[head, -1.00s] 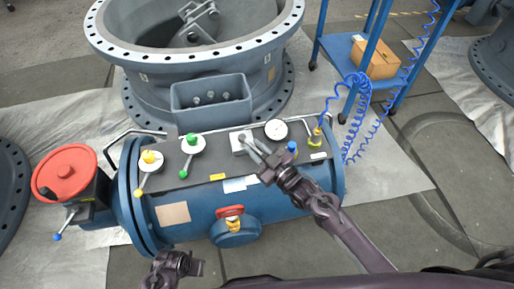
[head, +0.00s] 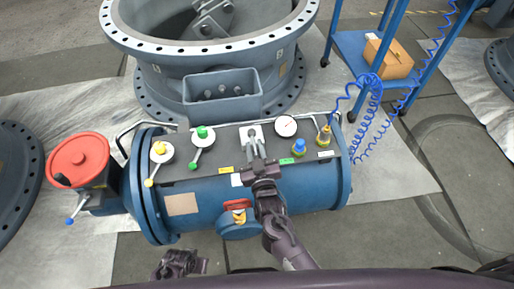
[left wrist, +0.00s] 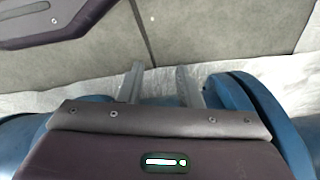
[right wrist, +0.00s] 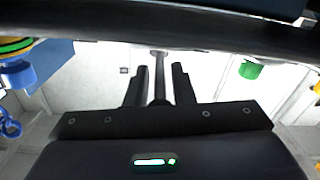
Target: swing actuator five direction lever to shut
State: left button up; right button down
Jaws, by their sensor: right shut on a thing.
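The actuator (head: 190,212) is a blue horizontal cylinder with a dark control panel on top. The direction lever stands on a pale plate (head: 245,133) in the middle of the panel. My right gripper (head: 257,158) is over the panel's front edge, shut on the lever, which points toward me. In the right wrist view the dark lever rod (right wrist: 158,86) lies between the two fingers (right wrist: 161,70). Part of the lever is hidden by the gripper. My left gripper (head: 196,263) is low in front of the cylinder. Its fingers (left wrist: 162,80) are apart and empty.
Yellow (head: 161,149) and green (head: 203,133) levers stand left of the plate. A red handwheel (head: 78,159) is at the left end.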

aim_at(255, 149)
dwell(0.3)
jog(key=c, duration=1.5)
grip_release()
